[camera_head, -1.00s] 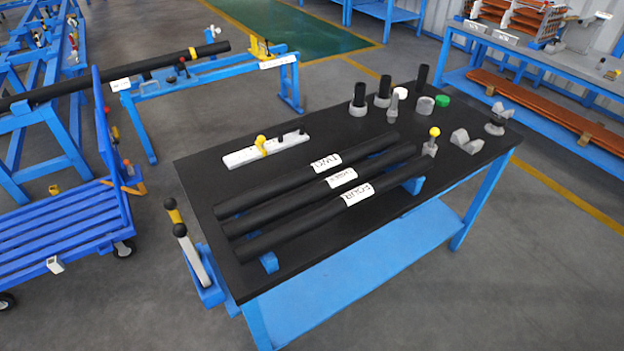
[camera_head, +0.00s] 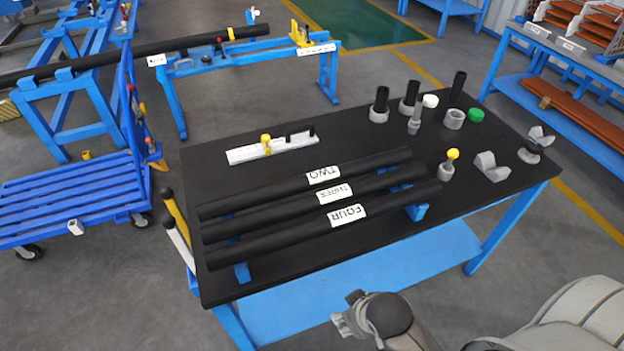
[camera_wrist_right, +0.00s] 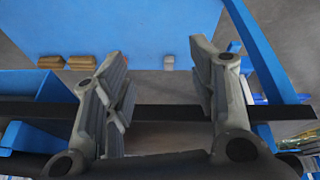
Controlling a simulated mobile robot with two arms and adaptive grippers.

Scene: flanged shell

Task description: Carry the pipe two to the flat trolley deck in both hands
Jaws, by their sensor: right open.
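Pipe two (camera_head: 270,188) is a long black pipe with a white "TWO" label, lying farthest back of three parallel pipes on the black-topped table (camera_head: 420,150). The flat trolley deck (camera_head: 65,200) is blue and slatted, empty on top, left of the table. My right gripper (camera_head: 350,316) is low in front of the table, apart from the pipes. In the right wrist view its two fingers (camera_wrist_right: 158,65) are spread, with nothing held between them. A dark bar crosses behind them; I cannot tell what it is. My left gripper is out of view.
Pipe three (camera_head: 290,203) and pipe four (camera_head: 310,228) lie nearer beside pipe two. A white strip with a yellow knob (camera_head: 270,148) lies behind them. Upright black cylinders and grey fittings (camera_head: 415,122) stand at the table's back right. A blue rack (camera_head: 240,62) holds another pipe.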

